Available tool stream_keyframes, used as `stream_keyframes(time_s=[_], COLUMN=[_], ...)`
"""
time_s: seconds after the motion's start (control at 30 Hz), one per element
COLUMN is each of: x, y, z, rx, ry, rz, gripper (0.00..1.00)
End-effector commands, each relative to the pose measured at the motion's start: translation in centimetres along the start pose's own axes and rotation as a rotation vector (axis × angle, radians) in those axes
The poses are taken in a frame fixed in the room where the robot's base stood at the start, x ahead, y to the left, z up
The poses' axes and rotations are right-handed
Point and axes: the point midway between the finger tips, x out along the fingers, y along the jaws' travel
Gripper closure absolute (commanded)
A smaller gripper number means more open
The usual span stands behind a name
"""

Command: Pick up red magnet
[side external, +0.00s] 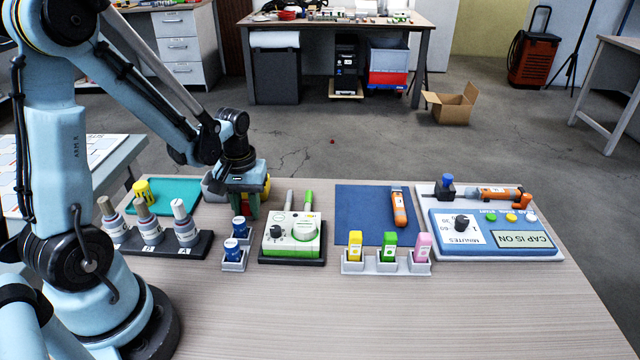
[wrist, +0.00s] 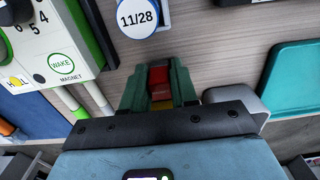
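My gripper (side external: 248,216) points down near the table, left of the white-and-green tester (side external: 292,236). Its green fingers also show in the wrist view (wrist: 160,72). They stand apart, with a red piece (wrist: 158,76), which looks like the red magnet, in the gap between them. A yellow piece (wrist: 161,104) shows below the red one in that view. Whether the fingers press on the red piece is not clear. In the side view red and yellow bits show beside the gripper body, and the gripper largely hides them.
A grey bin (wrist: 238,101) and a teal mat (wrist: 292,78) lie beside the gripper. Blue-capped pieces (side external: 238,228) stand just in front. Marked bottles in a black rack (side external: 200,247) are at left. A blue mat (side external: 365,215) and timer box (side external: 455,238) lie right. The front table is clear.

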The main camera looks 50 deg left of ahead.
Motion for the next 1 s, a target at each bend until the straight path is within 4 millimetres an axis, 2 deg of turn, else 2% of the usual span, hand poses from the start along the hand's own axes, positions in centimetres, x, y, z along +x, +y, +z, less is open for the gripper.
stream_keyframes(time_s=[0.03,0.1,0.57,0.67,0.83,1.0], x=[0.0,0.0,-0.8,-1.8,-4.5,-6.5], y=[0.0,0.0,0.0,0.0,0.1,2.4], z=[0.0,0.0,0.0,0.0,0.2,3.4], rx=[0.0,0.0,0.0,0.0,0.001,0.008], ry=[0.0,0.0,0.0,0.0,-0.001,-0.001], rz=[0.0,0.0,0.0,0.0,0.0,0.0], gripper=[0.93,1.0,1.0,1.0,1.0,1.0])
